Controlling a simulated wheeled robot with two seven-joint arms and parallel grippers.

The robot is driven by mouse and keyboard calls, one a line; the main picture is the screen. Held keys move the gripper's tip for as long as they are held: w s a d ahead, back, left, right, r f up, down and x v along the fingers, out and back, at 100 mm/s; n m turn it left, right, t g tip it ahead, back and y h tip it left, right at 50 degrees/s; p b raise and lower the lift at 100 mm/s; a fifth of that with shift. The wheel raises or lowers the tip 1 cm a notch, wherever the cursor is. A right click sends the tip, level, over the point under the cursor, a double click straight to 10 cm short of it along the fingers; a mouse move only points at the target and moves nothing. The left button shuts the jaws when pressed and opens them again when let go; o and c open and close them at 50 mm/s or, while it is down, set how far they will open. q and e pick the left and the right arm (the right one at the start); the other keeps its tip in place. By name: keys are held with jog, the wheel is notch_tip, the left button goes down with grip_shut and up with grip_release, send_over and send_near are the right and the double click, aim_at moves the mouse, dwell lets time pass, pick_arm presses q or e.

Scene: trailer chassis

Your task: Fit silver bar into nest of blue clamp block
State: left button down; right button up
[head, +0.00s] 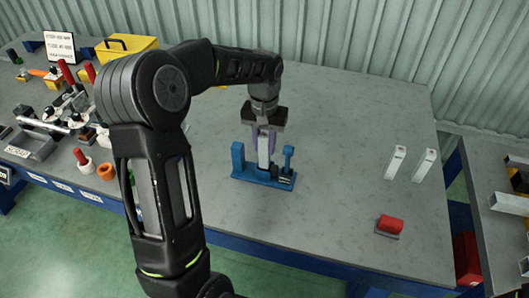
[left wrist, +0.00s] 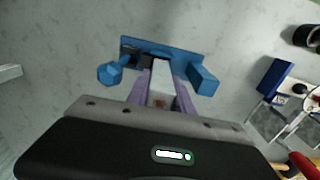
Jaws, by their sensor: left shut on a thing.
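The blue clamp block (head: 240,165) stands on the grey table in the head view, with a tall post on the left and a blue clamp handle on the right. It also shows in the left wrist view (left wrist: 185,62). My left gripper (head: 264,140) points down over the block, its purple fingers shut on the silver bar (head: 264,152). The bar is upright between the block's post and handle, and shows between the fingers in the left wrist view (left wrist: 160,80). Its lower end is at the block; I cannot tell whether it is fully seated. My right gripper is not in view.
Two silver bars (head: 395,163) (head: 425,165) and a red block on a grey plate (head: 390,225) are on the right of the table. Tools and fixtures crowd the left, with a yellow box (head: 125,47) behind. The table between is clear.

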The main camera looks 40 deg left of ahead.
aim_at(264, 154)
pick_arm(q)
jog(key=shift+f+p, duration=0.3)
jog(key=shift+f, duration=1.55)
jog(key=shift+f, duration=0.15)
jog(key=c, duration=1.1)
grip_release()
notch_tip(264, 154, up, 12)
jog(key=shift+r+b, duration=0.2)
jog(key=shift+b, duration=0.35)
